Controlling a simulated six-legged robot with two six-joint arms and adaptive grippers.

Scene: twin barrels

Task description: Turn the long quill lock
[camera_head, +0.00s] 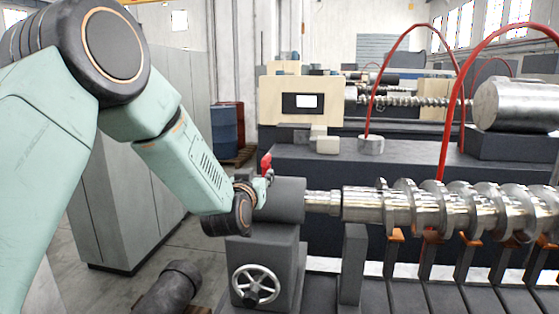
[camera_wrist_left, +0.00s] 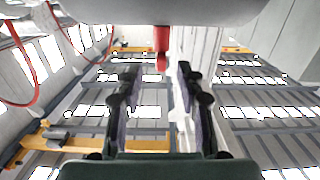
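The quill lock shows as a red lever (camera_head: 266,164) above the dark grey tailstock (camera_head: 283,199) in the head view. In the left wrist view the red lever (camera_wrist_left: 161,42) hangs in from the top centre, its tip near the gap between the fingertips. My left gripper (camera_wrist_left: 157,72) is open, with one dark finger on each side of that gap and nothing gripped. In the head view my left gripper (camera_head: 264,184) is small, just below the red lever and partly hidden by my wrist. Whether a finger touches the lever cannot be told. My right gripper is not in view.
A handwheel (camera_head: 256,284) is on the tailstock's front. Red hoses (camera_head: 447,120) arch above the crankshaft. A dark pipe piece (camera_head: 170,289) lies on the floor at lower left. Grey cabinets (camera_head: 125,200) stand behind my arm.

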